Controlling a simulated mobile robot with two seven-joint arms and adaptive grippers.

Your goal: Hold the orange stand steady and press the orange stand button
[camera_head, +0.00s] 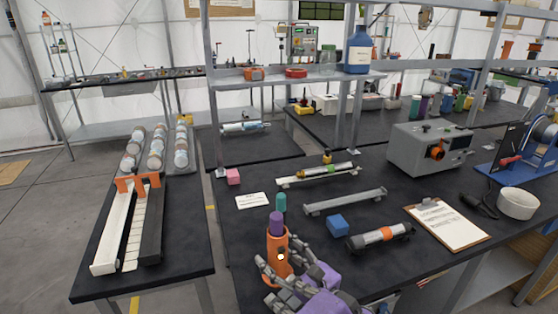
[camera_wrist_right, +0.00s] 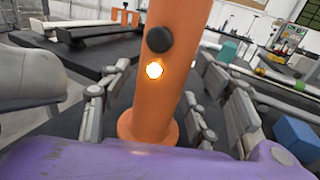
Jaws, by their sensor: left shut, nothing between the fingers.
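The orange stand (camera_head: 276,242) stands upright near the table's front edge, with a purple object (camera_head: 276,224) on top. In the right wrist view, the stand (camera_wrist_right: 160,105) fills the middle; its dark round button (camera_wrist_right: 160,39) is above a glowing light (camera_wrist_right: 154,70). My right gripper (camera_wrist_right: 160,100) has its fingers on both sides of the stand; whether they press on it is unclear. In the head view, grey fingers and purple hand parts overlap low at the stand. My left gripper (camera_head: 265,267) is shut and empty there, close to the stand.
A blue cube (camera_head: 338,225), a grey cylinder with an orange band (camera_head: 380,237), a clipboard (camera_head: 448,221) and a white card (camera_head: 253,200) lie to the sides. A teal object (camera_head: 281,202) is just behind the stand. Dark tabletop left of the stand is bare.

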